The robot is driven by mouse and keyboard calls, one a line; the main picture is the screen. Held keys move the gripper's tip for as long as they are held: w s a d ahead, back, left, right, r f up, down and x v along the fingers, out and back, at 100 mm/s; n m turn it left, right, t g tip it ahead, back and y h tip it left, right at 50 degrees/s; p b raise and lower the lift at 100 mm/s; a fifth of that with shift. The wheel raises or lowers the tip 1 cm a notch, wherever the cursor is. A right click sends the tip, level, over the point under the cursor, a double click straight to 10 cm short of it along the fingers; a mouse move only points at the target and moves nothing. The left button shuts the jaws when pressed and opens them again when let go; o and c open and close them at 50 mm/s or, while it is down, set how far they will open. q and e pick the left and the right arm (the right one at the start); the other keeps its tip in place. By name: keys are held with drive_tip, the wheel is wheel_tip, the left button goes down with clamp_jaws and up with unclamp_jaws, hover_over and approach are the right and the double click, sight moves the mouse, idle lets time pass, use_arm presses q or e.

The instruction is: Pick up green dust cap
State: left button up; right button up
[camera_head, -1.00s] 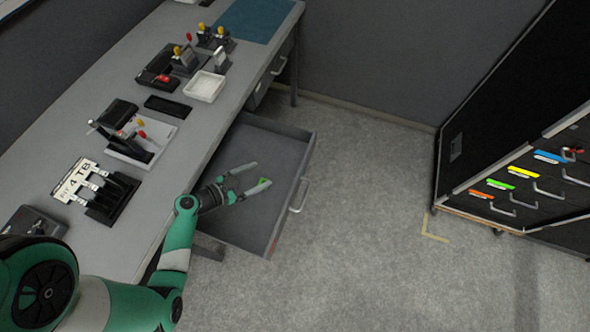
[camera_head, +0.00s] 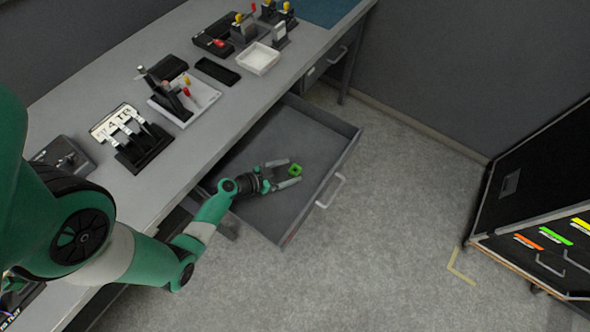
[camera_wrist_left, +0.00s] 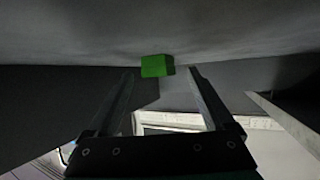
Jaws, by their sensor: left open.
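The green dust cap (camera_head: 295,170) is a small bright green block in the open grey drawer (camera_head: 300,130). In the left wrist view the dust cap (camera_wrist_left: 156,66) shows just beyond the fingertips, near the middle between them. My left gripper (camera_head: 289,172) is open and reaches into the drawer, its two fingers pointing at the cap with the cap near their tips. In the left wrist view the left gripper (camera_wrist_left: 160,76) has its fingers apart with nothing between them. I cannot tell the exact gap between fingers and cap. My right gripper is not in view.
The drawer's front wall with its handle (camera_head: 330,190) stands just right of the gripper. The grey workbench (camera_head: 110,85) above holds a white tray (camera_head: 258,58) and several devices. A black case (camera_head: 540,190) stands at the right; the floor between is clear.

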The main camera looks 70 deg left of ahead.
use_arm(q)
drive_tip(key=shift+x, duration=0.8)
drive_tip(key=shift+c, duration=0.2)
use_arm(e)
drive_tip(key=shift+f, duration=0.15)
